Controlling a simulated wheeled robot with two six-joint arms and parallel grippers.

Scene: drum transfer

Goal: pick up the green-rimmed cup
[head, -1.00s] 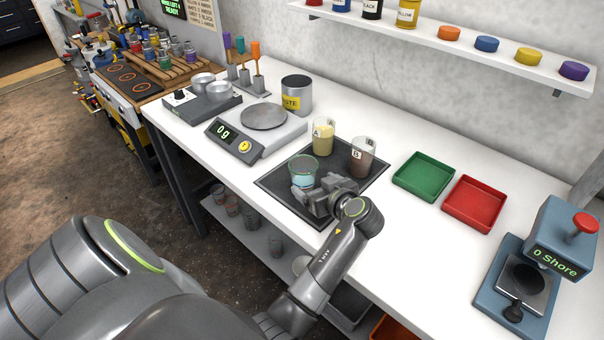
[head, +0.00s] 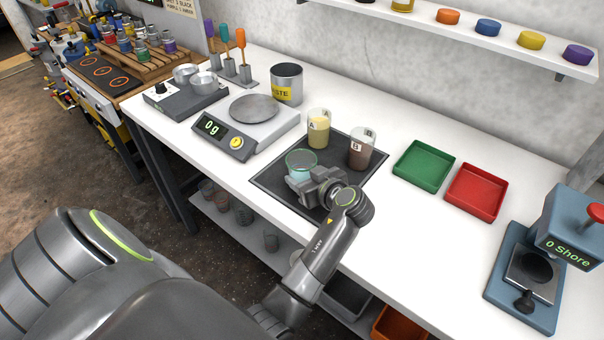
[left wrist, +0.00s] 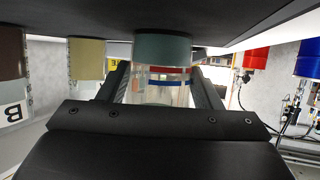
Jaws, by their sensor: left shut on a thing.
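The green-rimmed cup (head: 301,160) is clear with pale teal liquid and stands upright at the left part of the dark mat (head: 272,184). My left gripper (head: 306,184) is shut on this cup from the front right, hiding part of its lower side. In the left wrist view, the cup (left wrist: 162,52) sits between the two fingers (left wrist: 162,88); this picture appears upside down. I cannot tell whether the cup's base touches the mat. My right gripper is not in view.
Cup A (head: 318,133), yellowish, and cup B (head: 361,154), brown, stand close behind on the mat. A scale (head: 238,140) and waste can (head: 287,84) are left. Green (head: 424,167) and red (head: 474,193) trays and a Shore tester (head: 535,260) are right.

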